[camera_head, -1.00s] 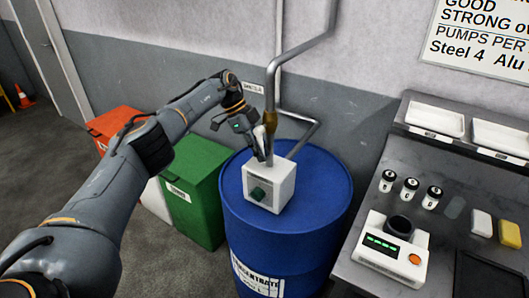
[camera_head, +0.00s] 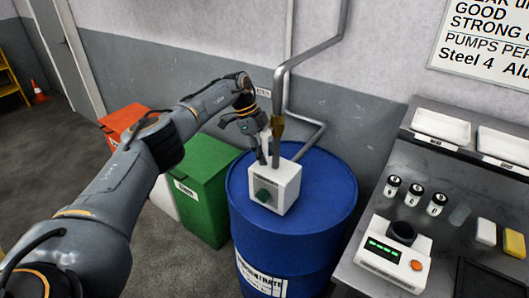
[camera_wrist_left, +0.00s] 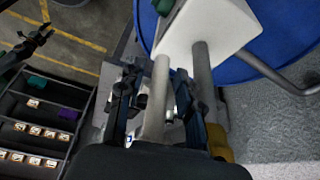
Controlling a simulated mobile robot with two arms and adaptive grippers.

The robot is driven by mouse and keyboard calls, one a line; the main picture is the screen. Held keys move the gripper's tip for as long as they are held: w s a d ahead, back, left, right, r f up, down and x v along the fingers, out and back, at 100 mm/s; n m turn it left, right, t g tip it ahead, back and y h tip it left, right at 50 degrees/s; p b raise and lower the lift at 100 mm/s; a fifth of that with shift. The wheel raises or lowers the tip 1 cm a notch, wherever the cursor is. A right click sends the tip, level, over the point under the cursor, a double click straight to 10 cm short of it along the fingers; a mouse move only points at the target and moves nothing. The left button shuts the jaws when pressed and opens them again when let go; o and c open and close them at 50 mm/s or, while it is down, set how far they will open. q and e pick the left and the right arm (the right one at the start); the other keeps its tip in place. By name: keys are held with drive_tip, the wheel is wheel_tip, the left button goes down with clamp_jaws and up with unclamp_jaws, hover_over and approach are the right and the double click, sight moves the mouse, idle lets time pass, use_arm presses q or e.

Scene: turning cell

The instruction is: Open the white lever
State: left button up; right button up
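The white lever (camera_wrist_left: 157,95) shows in the left wrist view as a pale bar, beside the grey pipe with the brass-coloured valve body (camera_wrist_left: 216,140). In the head view the lever (camera_head: 266,133) is small and partly hidden by my left gripper (camera_head: 268,151), above the white box on the blue drum. My left gripper (camera_wrist_left: 155,78) is open, with one finger on each side of the lever and visible gaps between. A dark shape at the upper left of the wrist view looks like my right gripper (camera_wrist_left: 38,40); its fingers are too small to read.
The white box (camera_head: 275,187) with a green knob sits on the blue drum (camera_head: 320,225). Grey pipes (camera_head: 308,60) run up the wall behind. Green (camera_head: 203,195) and red (camera_head: 122,122) bins stand left. A grey bench (camera_head: 440,240) with a scale is at right.

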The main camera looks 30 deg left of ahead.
use_arm(q)
drive_tip(key=shift+r, duration=0.15)
drive_tip(key=v, duration=1.1)
drive_tip(key=shift+a+r, duration=0.25)
use_arm(e)
drive_tip(key=shift+d, duration=0.35)
